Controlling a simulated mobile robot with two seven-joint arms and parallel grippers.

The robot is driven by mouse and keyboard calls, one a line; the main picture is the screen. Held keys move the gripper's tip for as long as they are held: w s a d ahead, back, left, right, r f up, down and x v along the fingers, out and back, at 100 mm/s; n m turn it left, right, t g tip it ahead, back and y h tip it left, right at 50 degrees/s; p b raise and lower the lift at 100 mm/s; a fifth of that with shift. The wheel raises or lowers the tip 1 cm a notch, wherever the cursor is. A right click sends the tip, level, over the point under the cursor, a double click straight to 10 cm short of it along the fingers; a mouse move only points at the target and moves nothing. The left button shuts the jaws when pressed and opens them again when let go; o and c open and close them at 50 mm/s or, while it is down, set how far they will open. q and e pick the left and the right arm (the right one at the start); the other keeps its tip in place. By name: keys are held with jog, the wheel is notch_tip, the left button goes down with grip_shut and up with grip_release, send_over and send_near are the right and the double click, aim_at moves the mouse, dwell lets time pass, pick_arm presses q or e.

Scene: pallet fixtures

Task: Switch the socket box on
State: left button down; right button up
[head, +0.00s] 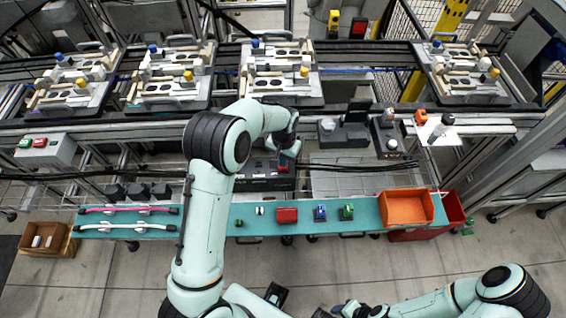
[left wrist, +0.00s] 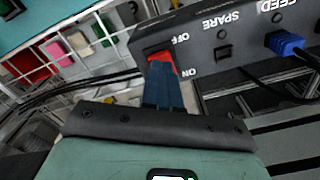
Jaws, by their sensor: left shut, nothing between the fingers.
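The socket box (head: 262,184) is a dark box on the fixture, partly behind my left arm in the head view. In the left wrist view the socket box (left wrist: 215,45) shows upside-down labels OFF, ON, SPARE and FEED. Its red rocker switch (left wrist: 157,57) sits beside OFF and ON. My left gripper (head: 284,160) is shut and empty; in the left wrist view its fingertips (left wrist: 160,66) are at the switch and cover its ON-side part. I cannot tell the rocker's tilt or whether they touch. My right gripper (head: 347,308) is low in the head view, far from the box; its jaws are unclear.
A blue plug (left wrist: 285,43) with a black cable sits in the FEED socket. A teal shelf (head: 262,222) in front holds small coloured parts and an orange bin (head: 408,207). Pallet fixtures (head: 280,75) line the conveyor behind. Black cables (head: 350,166) run right of the box.

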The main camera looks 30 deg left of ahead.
pick_arm(q)
jog(key=shift+f+b, duration=0.55)
jog(key=shift+f, duration=0.6)
pick_arm(e)
jog(key=shift+s+f, duration=0.35)
jog(key=shift+f, duration=0.35)
pick_arm(q)
jog(key=shift+r, duration=0.1)
pick_arm(e)
jog(key=shift+r, duration=0.1)
pick_arm(q)
jog(key=shift+r+p, duration=1.75)
jog(key=shift+r, duration=1.7)
pick_arm(e)
jog(key=w+r, duration=0.1)
jog(key=r, duration=0.1)
jog(key=w+r, duration=0.1)
jog(key=r, duration=0.1)
jog(key=shift+w, duration=0.35)
pick_arm(q)
jog(key=shift+s+d+f, duration=0.1)
pick_arm(e)
jog(key=shift+s, duration=0.15)
